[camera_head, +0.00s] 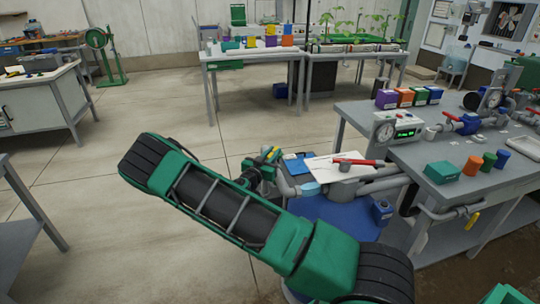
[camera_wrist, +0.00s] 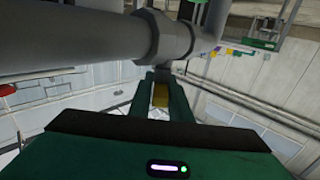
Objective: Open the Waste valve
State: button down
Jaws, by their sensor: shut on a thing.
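A yellow valve handle (camera_wrist: 160,96) shows between the two green fingers of my gripper (camera_wrist: 161,103) in the wrist view. The fingers are shut on it. The handle sits beneath a thick grey pipe fitting (camera_wrist: 163,38). In the head view my gripper (camera_head: 265,168) is at the left end of the grey pipework, beside the bench, with a bit of yellow showing at it. The fingers partly hide the handle. I cannot read a Waste label in either view, and the handle's exact angle is hard to tell.
Grey pipes (camera_head: 380,184) run from the gripper's spot to the bench (camera_head: 440,155). Another yellow handle (camera_head: 472,220) is on the bench front. The floor at left is clear.

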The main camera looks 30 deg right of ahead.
jog(key=n+t+y, duration=0.3)
jog(key=t, duration=0.1)
jog(key=shift+w+r, duration=0.2)
jog(key=shift+r, duration=0.05)
jog(key=shift+n+y, duration=0.4)
jog(key=shift+y, duration=0.1)
jog(key=shift+w+a+f+t, duration=0.1)
jog(key=shift+a+t, duration=0.05)
jog(key=shift+t, duration=0.15)
jog(key=c, duration=1.7)
grip_release()
jog(key=shift+f, duration=0.1)
jog(key=shift+s, duration=0.3)
jog(key=v, duration=1)
jog(key=shift+a, duration=0.2)
jog(key=shift+s, duration=0.1)
